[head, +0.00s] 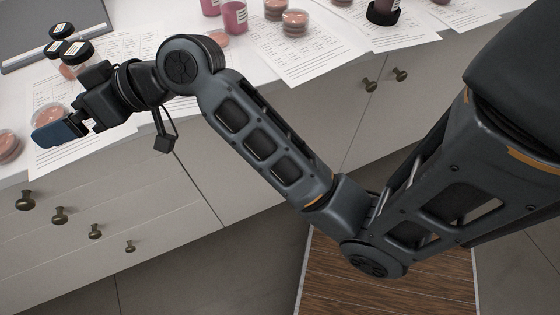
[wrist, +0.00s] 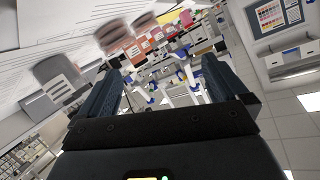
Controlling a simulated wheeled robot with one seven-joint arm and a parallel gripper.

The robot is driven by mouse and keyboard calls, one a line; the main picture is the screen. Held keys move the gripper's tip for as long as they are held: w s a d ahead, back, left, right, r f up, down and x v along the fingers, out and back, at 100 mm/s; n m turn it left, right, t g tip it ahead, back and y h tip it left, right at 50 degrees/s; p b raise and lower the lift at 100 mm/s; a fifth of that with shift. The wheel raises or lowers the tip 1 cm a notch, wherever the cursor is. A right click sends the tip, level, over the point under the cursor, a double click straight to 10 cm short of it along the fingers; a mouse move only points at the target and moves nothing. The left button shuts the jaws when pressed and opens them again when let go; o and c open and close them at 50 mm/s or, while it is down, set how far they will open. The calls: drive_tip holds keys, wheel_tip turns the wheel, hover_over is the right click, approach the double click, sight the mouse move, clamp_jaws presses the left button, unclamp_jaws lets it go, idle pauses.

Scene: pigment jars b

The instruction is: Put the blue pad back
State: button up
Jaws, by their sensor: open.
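My gripper (head: 62,132) is over the left front part of the white counter (head: 130,50), near its front edge. In the wrist view my gripper (wrist: 160,82) is open, with two dark blue fingers well apart and nothing seen between them. The blue block at the arm's end in the head view looks like a finger of my gripper. I cannot make out a separate blue pad in either view; my gripper and arm hide part of the counter.
Black-lidded jars (head: 77,59) stand just behind my gripper. A clear dish of pinkish powder (head: 8,146) sits left of it. Printed sheets (head: 300,55), powder dishes (head: 295,22) and magenta jars (head: 234,17) are further right. Drawers with knobs (head: 60,215) front the counter.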

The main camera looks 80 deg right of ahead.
drive_tip(key=s+a+f+m+h, duration=0.25)
drive_tip(key=s+f, duration=0.25)
drive_tip(key=s, duration=0.5)
drive_tip(key=s+a+f+m+h, duration=0.25)
drive_tip(key=s+f, duration=0.25)
drive_tip(key=s, duration=0.4)
drive_tip(key=s+d+r+n, duration=0.2)
drive_tip(key=s, duration=0.6)
drive_tip(key=s+d+r+n+t, duration=0.1)
drive_tip(key=s+d+r+n, duration=0.1)
drive_tip(key=s, duration=0.7)
drive_tip(key=shift+s+r+n, duration=0.2)
drive_tip(key=shift+n, duration=0.3)
drive_tip(key=shift+c, duration=0.4)
